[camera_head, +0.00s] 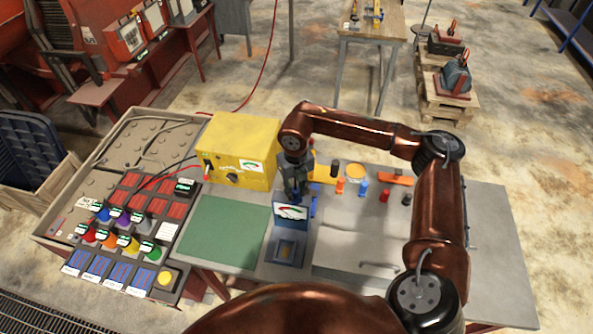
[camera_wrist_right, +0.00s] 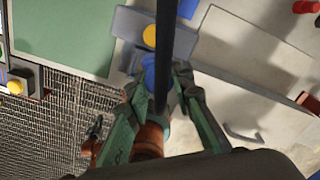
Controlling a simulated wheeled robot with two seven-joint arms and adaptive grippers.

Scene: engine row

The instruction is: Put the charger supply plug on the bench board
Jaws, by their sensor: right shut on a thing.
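My right gripper (camera_head: 296,188) is over the middle of the bench, just behind the small blue device with a dial (camera_head: 290,212). In the right wrist view the gripper (camera_wrist_right: 156,85) is shut on a blue piece (camera_wrist_right: 155,72) between its fingers. A dark rod or cable (camera_wrist_right: 165,40) crosses in front of it. I cannot tell for sure whether this is the charger supply plug. A control board (camera_head: 125,235) with coloured knobs or plugs, red blocks and labels is at the left; I cannot tell if it is the bench board. My left gripper is not in view.
The yellow charger box (camera_head: 238,150) stands behind the green mat (camera_head: 225,230), with red and black leads running left. Small coloured items, including a blue bottle (camera_head: 363,188) and red piece (camera_head: 384,196), stand to the right.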

